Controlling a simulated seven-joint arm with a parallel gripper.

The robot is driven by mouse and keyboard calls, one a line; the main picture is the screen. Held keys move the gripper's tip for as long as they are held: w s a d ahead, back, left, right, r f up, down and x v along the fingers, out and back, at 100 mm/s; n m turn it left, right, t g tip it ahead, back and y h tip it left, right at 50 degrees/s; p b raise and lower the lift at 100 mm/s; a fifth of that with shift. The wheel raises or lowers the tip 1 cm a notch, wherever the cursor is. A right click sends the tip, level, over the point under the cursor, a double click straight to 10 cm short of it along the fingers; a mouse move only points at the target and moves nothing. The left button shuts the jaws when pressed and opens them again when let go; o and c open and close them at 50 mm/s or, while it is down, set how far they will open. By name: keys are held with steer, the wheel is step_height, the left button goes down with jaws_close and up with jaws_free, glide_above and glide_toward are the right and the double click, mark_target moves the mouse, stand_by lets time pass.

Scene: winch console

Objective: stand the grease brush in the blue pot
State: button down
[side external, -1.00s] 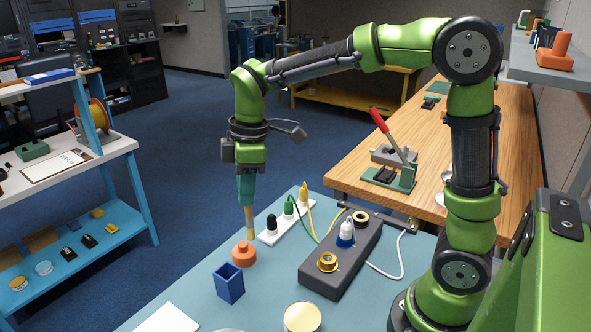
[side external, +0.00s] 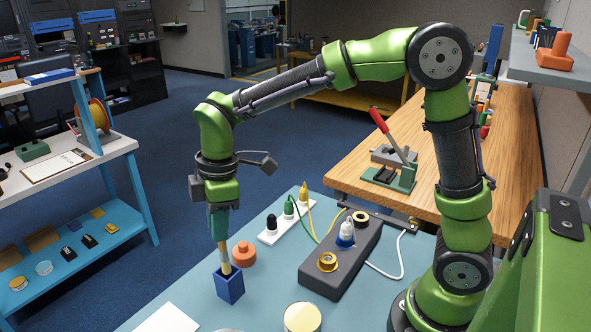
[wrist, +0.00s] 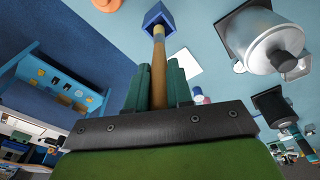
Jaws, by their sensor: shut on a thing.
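The grease brush is a slim tan stick (side external: 225,256) that hangs down from my gripper (side external: 219,236), leaning slightly. My gripper, with green fingers, is shut on its upper part. The blue pot (side external: 230,287) is a small square open box on the blue-grey table, directly below my gripper. The brush's lower end is at the pot's mouth; how deep it reaches is hard to tell. In the wrist view, the brush (wrist: 159,68) runs between my fingers (wrist: 159,90) toward the blue pot (wrist: 154,17), and its far end overlaps the pot's opening.
An orange round piece (side external: 243,255) stands just behind the pot. A dark grey console (side external: 341,260) with a gold ring and a blue-and-white knob lies to the right. A white strip with coloured plugs (side external: 287,221) is behind. A yellow-topped round tin (side external: 302,317) is in front.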

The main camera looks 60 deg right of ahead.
mark_target(221, 251)
steer(key=shift+f, duration=2.55)
steer(key=c, duration=0.9)
jaws_free()
steer(key=shift+c, duration=0.2)
step_height(221, 251, up, 17)
steer(key=s+d, duration=0.1)
steer(key=shift+s+d, duration=0.15)
steer(key=shift+d, duration=0.2)
steer(key=shift+f, duration=0.15)
